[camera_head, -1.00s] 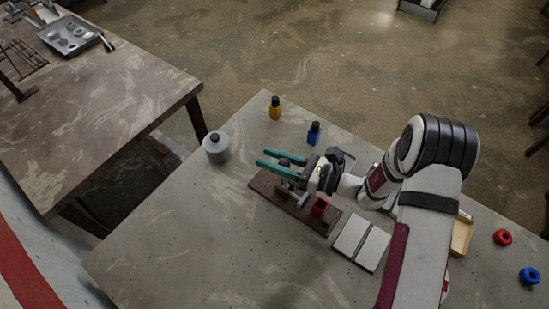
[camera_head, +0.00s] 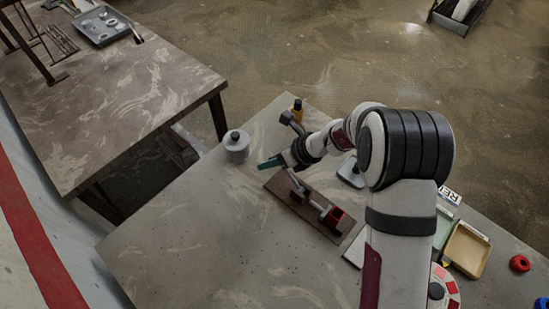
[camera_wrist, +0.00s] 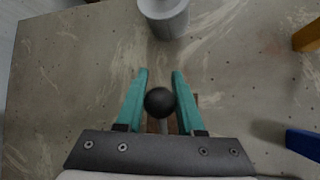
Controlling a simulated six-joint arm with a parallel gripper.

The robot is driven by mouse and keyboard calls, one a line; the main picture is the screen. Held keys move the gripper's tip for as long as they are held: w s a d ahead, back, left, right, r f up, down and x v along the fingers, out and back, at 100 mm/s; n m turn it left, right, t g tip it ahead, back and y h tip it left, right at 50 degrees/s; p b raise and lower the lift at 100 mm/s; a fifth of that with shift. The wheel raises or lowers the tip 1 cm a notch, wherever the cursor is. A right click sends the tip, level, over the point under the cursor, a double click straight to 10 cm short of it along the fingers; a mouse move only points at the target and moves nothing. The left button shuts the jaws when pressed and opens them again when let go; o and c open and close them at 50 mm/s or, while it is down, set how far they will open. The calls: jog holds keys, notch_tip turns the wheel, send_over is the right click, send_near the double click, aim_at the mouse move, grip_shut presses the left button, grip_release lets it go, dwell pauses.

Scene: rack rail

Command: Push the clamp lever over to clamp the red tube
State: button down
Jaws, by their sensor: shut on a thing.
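The clamp sits on a brown board (camera_head: 342,234), with the red tube (camera_head: 336,215) near the board's right end. The tube is in the clamp's holder; how tightly it is held I cannot tell. My gripper (camera_head: 269,162) is low at the board's far left end. In the wrist view, the teal fingers of my gripper (camera_wrist: 159,78) are shut on the black ball knob of the clamp lever (camera_wrist: 159,102). A short grey rod shows below the knob. The knob is hidden in the head view, and the red tube is not in the wrist view.
A grey canister (camera_head: 237,150) stands just beyond my fingertips and shows in the wrist view (camera_wrist: 166,20). The tabletop left of the board is clear.

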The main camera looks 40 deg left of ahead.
jog(key=shift+a+f+h, duration=0.25)
jog(key=shift+f+h, duration=0.5)
jog(key=shift+h, duration=0.05)
jog(key=shift+f, duration=0.1)
jog(key=c, duration=0.5)
grip_release()
jog(key=shift+c, duration=0.2)
jog(key=v, duration=1.6)
jog(key=shift+s, duration=0.1)
